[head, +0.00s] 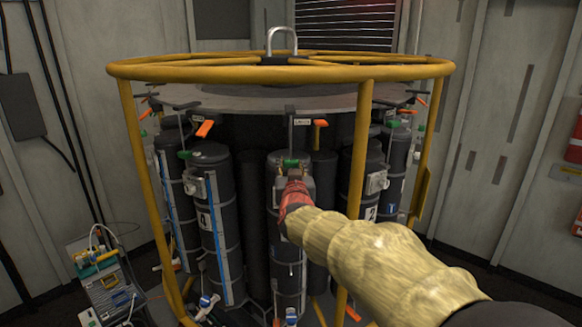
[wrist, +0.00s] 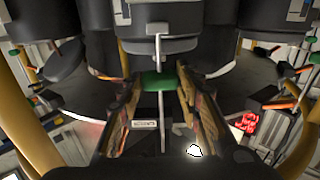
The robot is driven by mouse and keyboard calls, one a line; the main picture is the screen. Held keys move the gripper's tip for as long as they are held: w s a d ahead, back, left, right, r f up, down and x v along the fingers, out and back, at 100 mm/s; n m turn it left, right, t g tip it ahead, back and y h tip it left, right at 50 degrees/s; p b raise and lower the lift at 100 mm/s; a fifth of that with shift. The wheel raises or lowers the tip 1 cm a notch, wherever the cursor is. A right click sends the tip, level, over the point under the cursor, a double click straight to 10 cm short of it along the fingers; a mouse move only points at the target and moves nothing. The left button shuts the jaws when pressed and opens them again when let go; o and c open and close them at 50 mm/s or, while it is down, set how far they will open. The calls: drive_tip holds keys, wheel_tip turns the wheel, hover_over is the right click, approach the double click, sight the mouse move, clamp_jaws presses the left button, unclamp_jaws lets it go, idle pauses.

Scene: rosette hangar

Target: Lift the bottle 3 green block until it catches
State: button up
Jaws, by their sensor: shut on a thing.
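The green block (head: 291,162) sits at the top of the front middle bottle (head: 288,250), a tall dark cylinder in the rosette. My gripper (head: 294,181) reaches it from the front right, and its red wrist part covers some of the bottle. I cannot read this bottle's number. In the wrist view, the green block (wrist: 160,82) is between the two fingertips of my gripper (wrist: 160,90), which is shut on it. A thin pale rod (wrist: 160,55) runs through or behind the block. Whether the block has caught anywhere cannot be told.
A yellow ring frame (head: 280,73) with upright posts surrounds the bottles; one post (head: 360,150) stands just right of my gripper. Orange levers (head: 205,128) and other bottles with green parts (head: 184,154) stand nearby. A cart with instruments (head: 105,285) is at lower left.

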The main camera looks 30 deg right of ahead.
clamp_jaws()
drive_tip(key=shift+r, duration=0.15)
wheel_tip(320, 180, up, 9)
drive_tip(key=p, duration=0.5)
drive_tip(key=shift+p, duration=0.4)
idle(1.0)
drive_tip(key=o, duration=0.7)
unclamp_jaws()
drive_tip(key=shift+c, duration=0.2)
drive_tip(key=shift+o, duration=0.4)
